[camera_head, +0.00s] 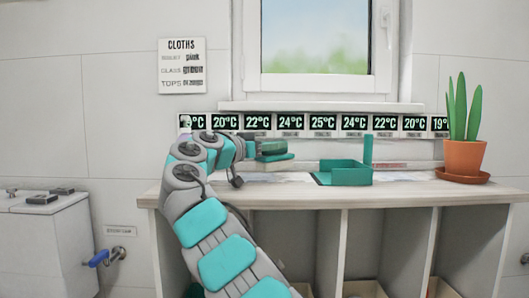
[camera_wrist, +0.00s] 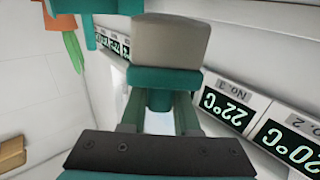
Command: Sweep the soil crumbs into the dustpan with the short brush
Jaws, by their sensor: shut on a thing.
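My gripper (camera_head: 250,149) is above the left part of the bench top. It is shut on the short brush (camera_head: 273,147), which is green in the head view and held level above the surface. In the wrist view the brush (camera_wrist: 170,40) shows as a beige-grey block on a teal band beyond my gripper's fingers (camera_wrist: 160,112). The green dustpan (camera_head: 343,176) sits on the bench to the right of the brush, apart from it, with an upright part at its right rear. Part of the dustpan (camera_wrist: 85,15) shows at the wrist view's top left. I cannot make out the soil crumbs.
A potted plant (camera_head: 463,155) stands on a saucer (camera_head: 462,177) at the right end. A row of temperature displays (camera_head: 323,123) lines the wall behind, below the window (camera_head: 315,40). Open compartments lie below the top.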

